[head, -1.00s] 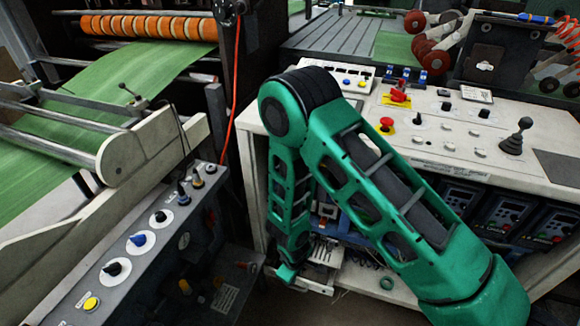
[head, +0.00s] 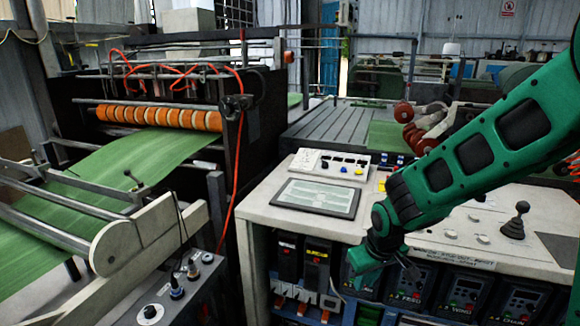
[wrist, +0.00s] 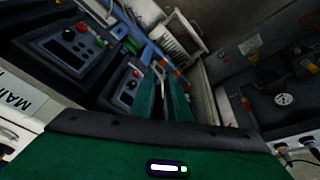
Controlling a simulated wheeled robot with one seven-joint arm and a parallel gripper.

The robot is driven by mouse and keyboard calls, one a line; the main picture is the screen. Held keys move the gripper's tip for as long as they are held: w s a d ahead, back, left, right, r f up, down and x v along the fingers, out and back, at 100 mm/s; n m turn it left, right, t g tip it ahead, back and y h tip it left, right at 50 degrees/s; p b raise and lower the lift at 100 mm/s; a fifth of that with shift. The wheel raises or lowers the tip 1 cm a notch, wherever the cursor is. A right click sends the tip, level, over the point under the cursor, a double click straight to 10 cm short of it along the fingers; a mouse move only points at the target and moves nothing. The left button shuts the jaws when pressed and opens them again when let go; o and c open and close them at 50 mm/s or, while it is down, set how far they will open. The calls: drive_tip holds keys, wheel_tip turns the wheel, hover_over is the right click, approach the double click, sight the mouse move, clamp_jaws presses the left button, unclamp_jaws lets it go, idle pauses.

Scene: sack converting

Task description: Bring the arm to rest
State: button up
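My gripper (head: 385,268) hangs at the end of my green arm in the head view, in front of the console's front face and below its top edge. The arm comes in from the right side and slopes down to the left. In the wrist view the two narrow green fingers (wrist: 166,85) lie close side by side, and I see nothing held between them. Whether they are fully shut is not clear. Behind them are the drive units (wrist: 125,80) of the console.
The white console (head: 258,213) has a panel screen (head: 316,197), knobs and a joystick (head: 516,222) on top. Dark drive units (head: 468,293) fill its front. A machine with green sheet (head: 125,170) and a knob panel (head: 180,300) stands left. A floor gap separates them.

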drive_tip(key=s+d+r+m+t, duration=0.1)
drive_tip(key=s+d+r+m, duration=0.3)
drive_tip(key=s+d+r, duration=0.75)
drive_tip(key=s+d+m+g, duration=0.4)
drive_tip(key=s+d, duration=0.6)
drive_tip(key=s, duration=0.5)
drive_tip(key=shift+s+d+f+m+g, duration=0.2)
drive_tip(key=shift+m+g, duration=0.1)
drive_tip(key=shift+m, duration=0.8)
